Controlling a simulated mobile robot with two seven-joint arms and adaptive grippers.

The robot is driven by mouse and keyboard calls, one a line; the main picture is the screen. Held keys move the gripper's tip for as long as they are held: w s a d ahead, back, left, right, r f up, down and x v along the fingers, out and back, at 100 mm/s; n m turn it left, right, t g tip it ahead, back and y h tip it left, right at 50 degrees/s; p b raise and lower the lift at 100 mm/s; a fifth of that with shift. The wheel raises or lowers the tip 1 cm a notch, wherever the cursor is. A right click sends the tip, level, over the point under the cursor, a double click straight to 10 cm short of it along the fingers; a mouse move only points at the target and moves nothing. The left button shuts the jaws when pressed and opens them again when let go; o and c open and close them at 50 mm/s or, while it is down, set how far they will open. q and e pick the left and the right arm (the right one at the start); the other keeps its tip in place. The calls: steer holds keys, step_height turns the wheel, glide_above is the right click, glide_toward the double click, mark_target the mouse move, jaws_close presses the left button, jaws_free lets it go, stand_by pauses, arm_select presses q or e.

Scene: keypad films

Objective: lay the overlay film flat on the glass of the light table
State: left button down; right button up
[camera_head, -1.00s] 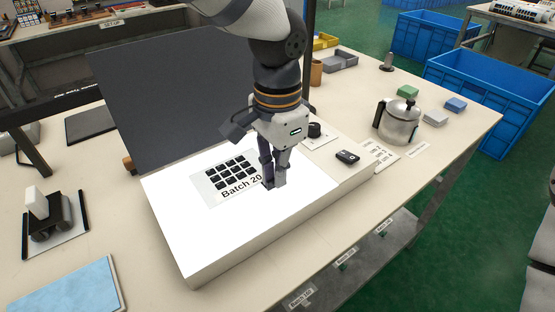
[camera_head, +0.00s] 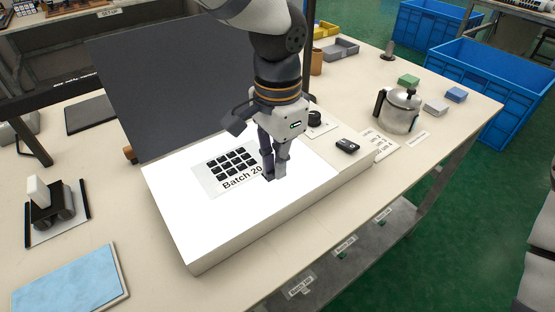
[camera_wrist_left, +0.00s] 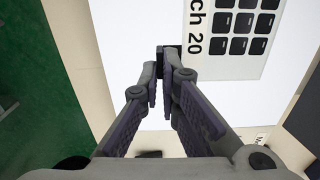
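The overlay film (camera_head: 204,178) is a pale sheet with black key squares and the print "Batch 20". It is over the bright glass of the light table (camera_head: 200,228), close to it; I cannot tell if all of it touches. My left gripper (camera_head: 269,176) points down at the film's right edge. In the left wrist view its fingers (camera_wrist_left: 163,82) are close together on a small dark tab (camera_wrist_left: 169,49) at the edge of the film (camera_wrist_left: 219,71). The fingers hide part of the tab. My right gripper is not in view.
A dark panel (camera_head: 160,90) stands behind the light table. A small black device (camera_head: 347,145) and a metal pot (camera_head: 400,112) are to the right. A blue pad (camera_head: 70,279) and a black stand (camera_head: 55,212) are at the left. Bare glass surrounds the film.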

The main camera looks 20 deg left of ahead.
arm_select(q)
steer(key=c, duration=1.7)
jaws_free()
step_height(320, 180, up, 12)
steer(key=shift+r, duration=0.1)
